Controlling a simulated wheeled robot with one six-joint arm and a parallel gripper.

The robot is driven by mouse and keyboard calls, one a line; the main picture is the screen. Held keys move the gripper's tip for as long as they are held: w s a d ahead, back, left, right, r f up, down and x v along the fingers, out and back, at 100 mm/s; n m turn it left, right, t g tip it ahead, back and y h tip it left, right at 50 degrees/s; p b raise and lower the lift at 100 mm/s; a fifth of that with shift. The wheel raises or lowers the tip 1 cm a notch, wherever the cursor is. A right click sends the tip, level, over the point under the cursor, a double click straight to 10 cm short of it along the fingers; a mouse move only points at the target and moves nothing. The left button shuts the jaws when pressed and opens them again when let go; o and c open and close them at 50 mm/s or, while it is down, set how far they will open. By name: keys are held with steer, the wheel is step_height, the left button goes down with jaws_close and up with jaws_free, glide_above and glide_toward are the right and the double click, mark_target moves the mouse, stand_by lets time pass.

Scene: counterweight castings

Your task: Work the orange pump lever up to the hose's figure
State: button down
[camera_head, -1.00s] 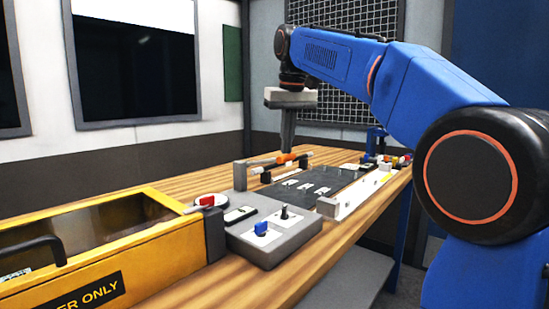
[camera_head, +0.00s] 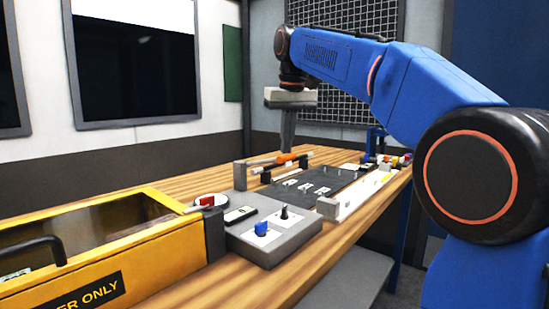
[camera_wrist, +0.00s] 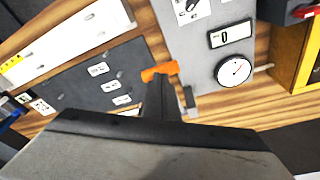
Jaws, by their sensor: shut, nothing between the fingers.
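The orange pump lever (camera_head: 287,159) lies near the far left of the work area on the wooden bench. Its orange part also shows in the wrist view (camera_wrist: 160,71). My gripper (camera_head: 287,151) points down with its shut fingertips at the orange part; I cannot tell whether they touch it. Nothing is held. Part of the lever is hidden behind the fingers.
A dark mat (camera_head: 318,186) with white labels lies right of the lever. A white rail (camera_head: 355,195) runs along the bench's right side.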

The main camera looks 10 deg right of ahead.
steer(key=shift+f, duration=3.05)
steer(key=shift+r, duration=4.55)
